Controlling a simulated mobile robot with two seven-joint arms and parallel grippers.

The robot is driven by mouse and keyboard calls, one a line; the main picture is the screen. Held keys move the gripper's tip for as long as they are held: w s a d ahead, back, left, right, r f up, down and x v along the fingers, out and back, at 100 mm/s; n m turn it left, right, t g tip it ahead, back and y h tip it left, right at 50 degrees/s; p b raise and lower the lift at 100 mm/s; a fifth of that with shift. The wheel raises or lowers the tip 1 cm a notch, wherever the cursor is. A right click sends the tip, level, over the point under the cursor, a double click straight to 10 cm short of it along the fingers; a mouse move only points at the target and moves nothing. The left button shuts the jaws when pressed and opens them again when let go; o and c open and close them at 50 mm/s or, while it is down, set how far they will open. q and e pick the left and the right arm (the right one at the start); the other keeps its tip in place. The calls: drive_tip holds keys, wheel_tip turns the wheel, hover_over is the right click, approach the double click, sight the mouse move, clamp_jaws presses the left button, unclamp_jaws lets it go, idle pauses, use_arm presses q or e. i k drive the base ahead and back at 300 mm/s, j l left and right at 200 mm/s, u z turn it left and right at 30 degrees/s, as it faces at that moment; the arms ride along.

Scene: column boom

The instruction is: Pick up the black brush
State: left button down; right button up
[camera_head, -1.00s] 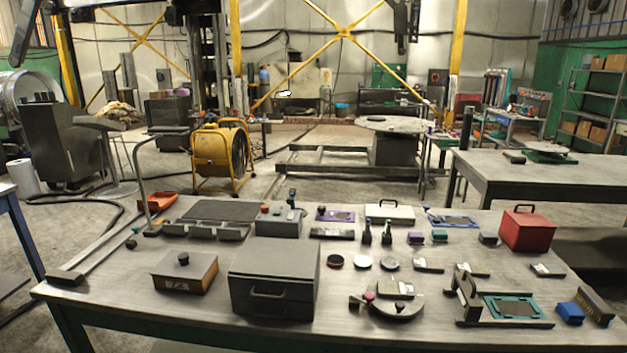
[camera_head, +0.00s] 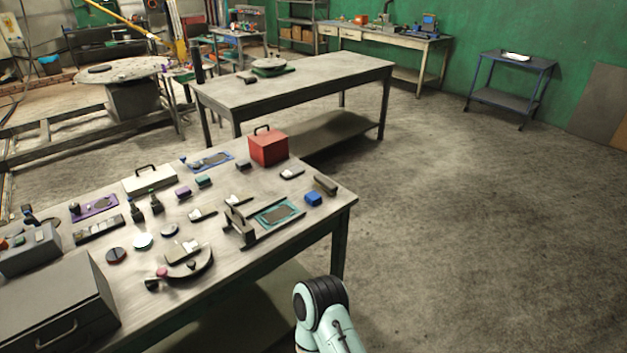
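I cannot tell for certain which thing is the black brush. A dark elongated block (camera_head: 325,185) lies near the right corner of the workbench (camera_head: 225,285), close to a small blue block (camera_head: 313,199). Two small dark upright items (camera_head: 140,212) stand side by side on the left part of the bench, too small to identify. Part of my own arm shows at the bottom, right of the bench edge. Neither of my grippers is in view.
A red box (camera_head: 268,148) stands at the bench's back edge. A teal-framed plate (camera_head: 277,213) and a grey drawer box (camera_head: 60,308) are also on it. A second table (camera_head: 300,82) stands behind. The floor (camera_head: 450,220) to the right is clear.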

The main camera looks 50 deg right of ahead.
sight(327, 186)
drive_tip(key=z, duration=1.7)
